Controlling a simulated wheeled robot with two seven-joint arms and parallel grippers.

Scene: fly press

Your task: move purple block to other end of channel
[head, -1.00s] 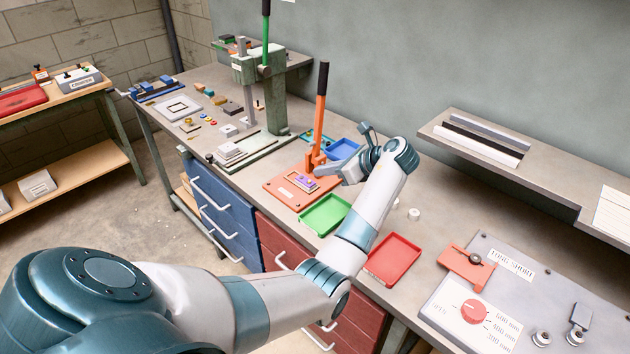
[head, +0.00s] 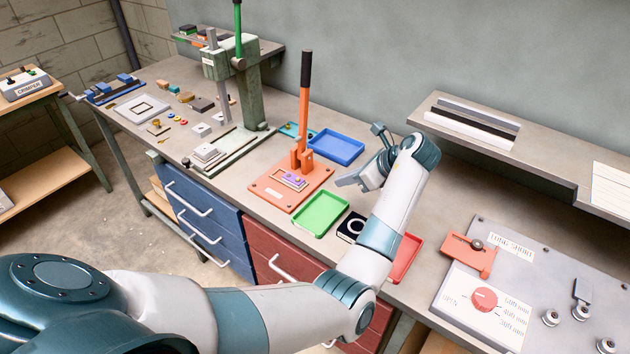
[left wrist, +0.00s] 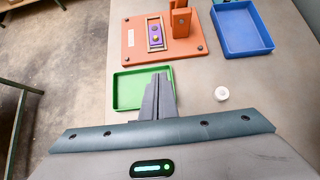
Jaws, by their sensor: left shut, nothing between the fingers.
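The purple block (head: 292,180) sits in a narrow pale channel on the orange base plate (head: 268,190) of the small lever press. My left gripper (head: 343,183) is to the right of the orange plate, apart from the block, above the bench. In the left wrist view my left gripper (left wrist: 162,80) is shut and empty, over the green tray's right edge. My right gripper is not in view.
The orange press lever (head: 304,95) stands upright behind the channel. A green tray (head: 321,213), a blue tray (head: 336,146) and a red tray (head: 404,258) lie around. A black block with a white ring (head: 351,227) is beside the green tray. A green-handled press (head: 245,95) stands left.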

